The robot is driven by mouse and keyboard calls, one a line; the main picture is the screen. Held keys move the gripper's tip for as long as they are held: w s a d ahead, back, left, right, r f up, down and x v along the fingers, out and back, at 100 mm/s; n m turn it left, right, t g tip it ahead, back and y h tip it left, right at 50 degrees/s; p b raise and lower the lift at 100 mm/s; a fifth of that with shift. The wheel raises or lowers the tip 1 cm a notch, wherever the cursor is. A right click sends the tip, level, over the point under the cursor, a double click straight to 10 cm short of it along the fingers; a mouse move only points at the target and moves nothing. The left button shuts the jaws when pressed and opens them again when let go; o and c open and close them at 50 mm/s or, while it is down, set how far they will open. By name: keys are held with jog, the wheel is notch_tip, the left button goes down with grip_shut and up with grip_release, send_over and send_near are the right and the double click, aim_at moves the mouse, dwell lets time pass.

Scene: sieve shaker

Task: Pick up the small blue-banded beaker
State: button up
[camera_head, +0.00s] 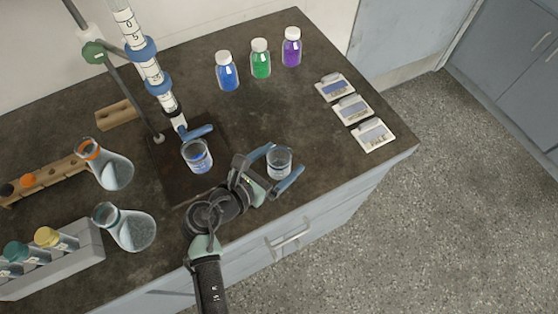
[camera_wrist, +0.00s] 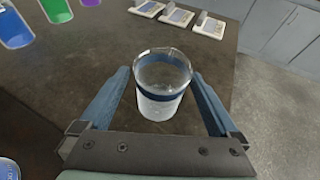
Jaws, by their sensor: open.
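The small blue-banded beaker (camera_head: 279,163) stands upright on the dark bench near its front edge, right of centre in the head view. It is clear glass with a dark blue band below the rim. In the wrist view the beaker (camera_wrist: 162,86) is in the middle, between the two blue fingers. My gripper (camera_head: 274,170) is open, with one finger on each side of the beaker. In the wrist view my gripper (camera_wrist: 162,98) shows a gap on both sides of the glass. Another beaker (camera_head: 197,156) with blue contents stands under the burette, left of my gripper.
Blue (camera_head: 227,72), green (camera_head: 260,59) and purple (camera_head: 291,47) bottles stand at the back. Several white cases (camera_head: 374,134) lie at the right. Two flasks (camera_head: 130,229) (camera_head: 106,165) and racks fill the left. The bench between the beaker and the bottles is clear.

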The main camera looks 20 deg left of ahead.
jog(key=x, duration=0.2)
jog(key=shift+w+d+f, duration=0.1)
jog(key=shift+w+f, duration=0.05)
jog(key=shift+w, duration=0.1)
jog(key=c, duration=1.5)
jog(key=shift+r, duration=0.2)
notch_tip(320, 180, up, 10)
jog(key=shift+f+p, duration=0.25)
jog(key=shift+p, duration=0.6)
